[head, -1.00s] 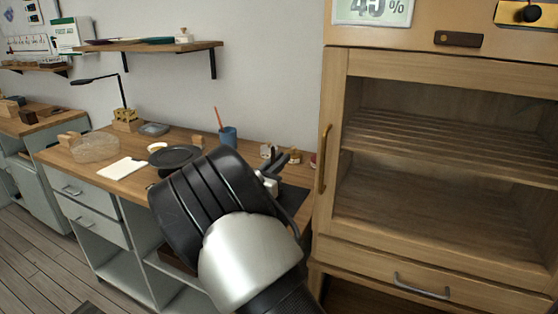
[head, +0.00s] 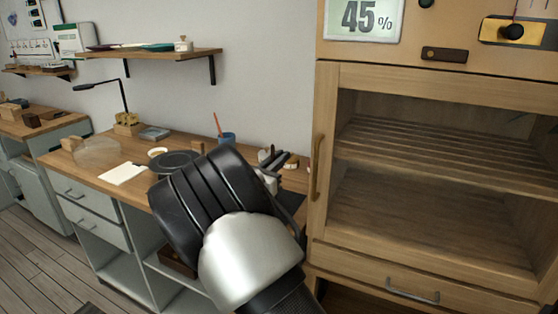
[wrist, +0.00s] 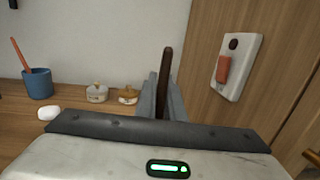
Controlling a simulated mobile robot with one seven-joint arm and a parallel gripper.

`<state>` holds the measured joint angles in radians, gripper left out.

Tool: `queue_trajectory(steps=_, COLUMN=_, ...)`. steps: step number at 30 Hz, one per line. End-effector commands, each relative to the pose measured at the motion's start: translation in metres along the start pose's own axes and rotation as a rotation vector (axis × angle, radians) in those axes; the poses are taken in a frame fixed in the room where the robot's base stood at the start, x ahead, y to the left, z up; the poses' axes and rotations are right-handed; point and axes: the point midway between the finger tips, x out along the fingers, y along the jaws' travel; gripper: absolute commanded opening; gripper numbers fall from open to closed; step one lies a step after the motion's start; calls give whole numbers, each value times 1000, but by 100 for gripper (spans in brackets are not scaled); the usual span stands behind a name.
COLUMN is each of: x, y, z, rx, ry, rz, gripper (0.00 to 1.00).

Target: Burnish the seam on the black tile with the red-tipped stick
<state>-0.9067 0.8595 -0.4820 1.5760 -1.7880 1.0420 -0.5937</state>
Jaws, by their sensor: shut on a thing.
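My gripper (wrist: 161,98) is shut on a dark brown stick (wrist: 166,70), which stands up between the grey fingers in the wrist view. No red tip shows on the visible part of the stick; its other end is hidden. In the head view my gripper (head: 272,165) is over the right part of the wooden workbench, largely hidden behind my own wrist. A dark flat surface (head: 291,199) shows partly beside my wrist at the bench's right end. I cannot make out a black tile or a gold seam.
A round black plate (head: 180,161) and a white sheet (head: 122,173) lie on the bench (head: 105,186). A blue cup (wrist: 39,84) with an orange stick, a white lump (wrist: 49,113) and two small jars (wrist: 97,93) stand behind. A wooden cabinet (head: 328,150) closes off the right.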

Motion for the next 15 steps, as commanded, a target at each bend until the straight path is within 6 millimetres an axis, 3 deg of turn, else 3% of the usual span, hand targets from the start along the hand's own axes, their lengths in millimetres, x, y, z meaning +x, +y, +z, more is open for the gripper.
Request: queue_trajectory(steps=15, x=6, y=-2, z=25, rx=0, ry=0, rz=-8, gripper=0)
